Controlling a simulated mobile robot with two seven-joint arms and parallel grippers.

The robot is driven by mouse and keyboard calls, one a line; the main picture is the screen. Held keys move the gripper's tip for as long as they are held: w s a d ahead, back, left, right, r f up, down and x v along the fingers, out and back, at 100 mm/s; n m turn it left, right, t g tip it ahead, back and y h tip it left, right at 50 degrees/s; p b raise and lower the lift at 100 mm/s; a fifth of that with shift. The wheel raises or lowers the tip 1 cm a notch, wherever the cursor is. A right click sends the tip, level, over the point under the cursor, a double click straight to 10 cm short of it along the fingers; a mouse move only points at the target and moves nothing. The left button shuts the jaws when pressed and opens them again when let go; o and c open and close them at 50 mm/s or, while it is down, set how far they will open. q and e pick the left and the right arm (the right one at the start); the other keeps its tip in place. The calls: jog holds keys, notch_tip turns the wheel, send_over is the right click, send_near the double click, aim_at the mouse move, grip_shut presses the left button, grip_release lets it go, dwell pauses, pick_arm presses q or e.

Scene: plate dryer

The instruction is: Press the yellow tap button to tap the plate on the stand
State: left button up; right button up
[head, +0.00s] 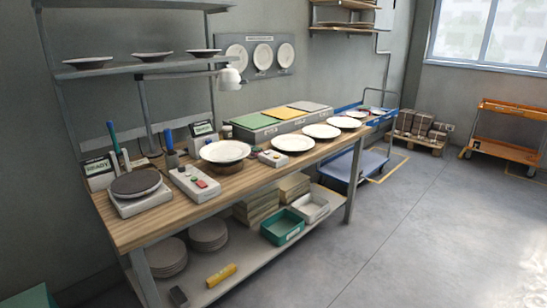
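A white plate (225,151) rests on a low round brown stand (228,166) on the wooden workbench. In front of and left of it lies a grey control box (192,184) with small buttons, one of them red (201,184). Another small control box (270,159) sits right of the plate and also has a red spot. I cannot make out a yellow button on either box at this size. Neither of my grippers is in view.
A round dark disc on a white base (137,186) stands at the bench's left end. Several white plates (321,131) line the bench's right part. A lamp (230,79) hangs behind the stand.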

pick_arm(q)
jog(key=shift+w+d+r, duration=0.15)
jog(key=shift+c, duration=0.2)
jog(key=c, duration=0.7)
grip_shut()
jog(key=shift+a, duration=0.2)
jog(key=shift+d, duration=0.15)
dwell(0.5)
